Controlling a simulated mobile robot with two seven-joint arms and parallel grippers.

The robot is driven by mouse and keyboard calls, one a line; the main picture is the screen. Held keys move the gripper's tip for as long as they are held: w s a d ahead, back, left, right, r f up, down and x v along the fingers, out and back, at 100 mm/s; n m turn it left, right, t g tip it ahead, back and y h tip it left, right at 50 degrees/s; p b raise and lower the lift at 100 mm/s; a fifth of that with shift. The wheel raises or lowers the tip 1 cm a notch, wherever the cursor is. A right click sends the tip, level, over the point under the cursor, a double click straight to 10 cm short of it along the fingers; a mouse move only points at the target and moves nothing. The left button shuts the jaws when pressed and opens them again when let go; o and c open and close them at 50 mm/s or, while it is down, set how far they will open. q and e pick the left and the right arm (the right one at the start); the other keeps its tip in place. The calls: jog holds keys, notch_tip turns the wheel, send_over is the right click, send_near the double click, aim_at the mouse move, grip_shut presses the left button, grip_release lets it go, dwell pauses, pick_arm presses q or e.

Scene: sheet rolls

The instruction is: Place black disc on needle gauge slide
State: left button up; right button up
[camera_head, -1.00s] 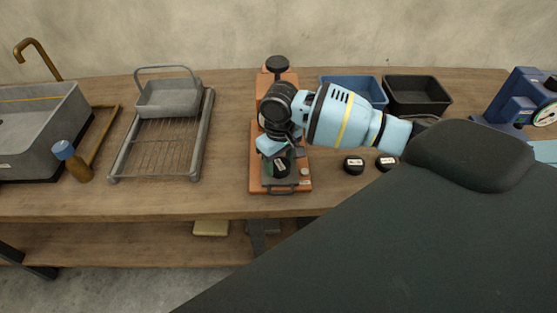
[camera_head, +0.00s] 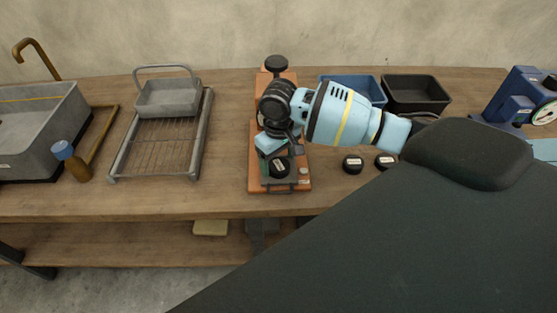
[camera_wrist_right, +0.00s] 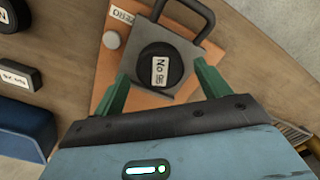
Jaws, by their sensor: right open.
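A black disc (camera_head: 279,168) with a white label lies on the grey slide plate of the orange needle gauge (camera_head: 257,181). In the right wrist view the disc (camera_wrist_right: 159,69) rests flat on the grey slide (camera_wrist_right: 183,47), beside its dark loop handle (camera_wrist_right: 186,8). My right gripper (camera_wrist_right: 163,88) is open, its two green fingers apart on either side of the slide and disc, not touching the disc. In the head view my right gripper (camera_head: 277,152) hangs just above and behind the disc. My left gripper is not in view.
A blue bin (camera_head: 352,83) and a black bin (camera_head: 417,96) stand behind. A wire rack with a grey basket (camera_head: 168,97) is at left.

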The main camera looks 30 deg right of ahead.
aim_at(278, 165)
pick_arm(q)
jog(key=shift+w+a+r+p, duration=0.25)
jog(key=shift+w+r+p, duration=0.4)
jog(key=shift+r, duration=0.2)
pick_arm(e)
notch_tip(278, 165, up, 12)
jog(key=shift+f, duration=0.25)
